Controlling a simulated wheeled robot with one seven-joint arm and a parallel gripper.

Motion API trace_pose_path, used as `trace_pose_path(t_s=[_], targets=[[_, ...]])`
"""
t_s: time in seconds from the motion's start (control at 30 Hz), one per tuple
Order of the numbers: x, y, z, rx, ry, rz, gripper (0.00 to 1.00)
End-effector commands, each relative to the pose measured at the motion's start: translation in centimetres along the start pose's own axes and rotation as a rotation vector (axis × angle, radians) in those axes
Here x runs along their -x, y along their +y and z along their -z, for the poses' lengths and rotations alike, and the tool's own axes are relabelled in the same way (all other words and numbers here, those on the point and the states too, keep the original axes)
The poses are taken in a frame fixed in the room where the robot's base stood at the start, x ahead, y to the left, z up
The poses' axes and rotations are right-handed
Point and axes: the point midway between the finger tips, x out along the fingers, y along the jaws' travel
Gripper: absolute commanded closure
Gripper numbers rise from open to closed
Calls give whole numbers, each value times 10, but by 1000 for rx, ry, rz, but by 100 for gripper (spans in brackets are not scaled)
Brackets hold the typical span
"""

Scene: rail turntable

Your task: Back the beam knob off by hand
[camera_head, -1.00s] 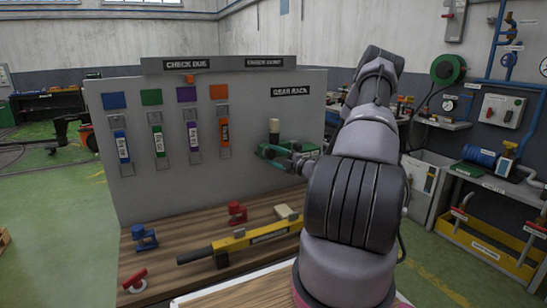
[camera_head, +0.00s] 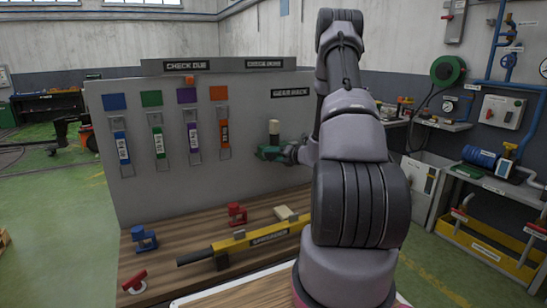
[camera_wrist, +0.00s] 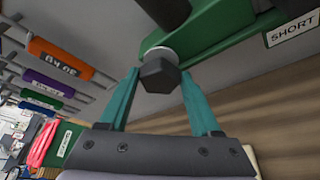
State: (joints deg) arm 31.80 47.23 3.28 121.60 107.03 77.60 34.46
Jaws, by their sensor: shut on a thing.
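In the wrist view, a dark faceted knob (camera_wrist: 160,76) sits on a pale round collar under a green body (camera_wrist: 215,35) marked "SHORT". The two teal fingers of my gripper (camera_wrist: 160,80) are on either side of the knob, shut on it. In the head view, my gripper (camera_head: 272,153) is at the grey panel, below the "GEAR RACK" sign (camera_head: 291,93). A pale upright cylinder (camera_head: 274,128) shows just above it. The knob itself is too small and covered to make out in the head view.
Several coloured labelled tags (camera_head: 121,148) hang on the panel (camera_head: 255,185) to the left. A pale block (camera_head: 286,213) lies behind the yellow tool.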

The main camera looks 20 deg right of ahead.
Motion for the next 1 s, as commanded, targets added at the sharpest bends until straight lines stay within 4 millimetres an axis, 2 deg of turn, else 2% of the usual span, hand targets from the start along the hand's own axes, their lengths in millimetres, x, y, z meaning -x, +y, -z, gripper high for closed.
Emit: trace_pose_path(t_s=[0.5,1.0], targets=[[0,3,3,412,5,171,91],[0,3,3,576,4,240,91]])
